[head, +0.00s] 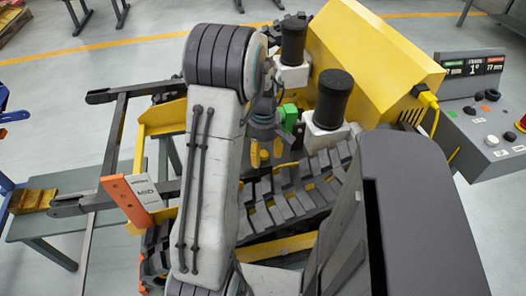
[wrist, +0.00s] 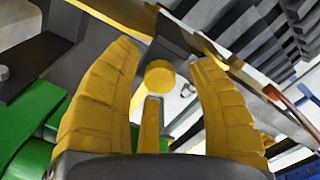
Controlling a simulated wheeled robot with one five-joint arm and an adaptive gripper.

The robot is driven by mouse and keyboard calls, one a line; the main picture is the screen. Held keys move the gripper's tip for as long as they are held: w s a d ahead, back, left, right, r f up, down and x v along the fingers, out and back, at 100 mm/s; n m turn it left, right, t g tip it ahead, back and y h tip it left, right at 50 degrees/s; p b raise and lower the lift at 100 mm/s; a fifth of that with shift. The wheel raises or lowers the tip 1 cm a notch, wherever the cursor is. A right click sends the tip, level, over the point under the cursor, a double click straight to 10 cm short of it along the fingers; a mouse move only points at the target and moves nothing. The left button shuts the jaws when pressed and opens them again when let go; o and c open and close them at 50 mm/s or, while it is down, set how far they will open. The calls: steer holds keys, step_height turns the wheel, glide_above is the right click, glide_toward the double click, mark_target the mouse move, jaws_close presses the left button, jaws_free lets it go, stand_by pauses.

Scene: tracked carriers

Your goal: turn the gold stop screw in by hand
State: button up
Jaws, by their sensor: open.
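My gripper (head: 265,153) hangs above the black tracked carrier's pads in the head view, its yellow fingers pointing down. In the wrist view my gripper (wrist: 172,68) is open, with one yellow ribbed finger on each side. A round gold knob, apparently the stop screw's head (wrist: 160,75), shows in the gap between the fingertips, with clear space on both sides. A narrow yellow upright bar (wrist: 150,125) stands below it in the picture; I cannot tell whether it joins the knob. The screw is not distinguishable in the head view, where my arm and gripper cover that area.
A green block (head: 289,117) and two black cylinders on white bases (head: 325,140) stand close beside my gripper. A yellow housing (head: 375,55) rises behind. The black track (head: 300,197) lies below. A control panel (head: 485,125) stands at right, an orange-ended plate (head: 128,200) at left.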

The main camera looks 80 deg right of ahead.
steer(key=n, duration=0.4)
steer(key=shift+n, duration=0.3)
steer(key=n, duration=0.4)
steer(key=c, duration=1)
steer(key=m, duration=0.7)
steer(key=shift+m, duration=1.3)
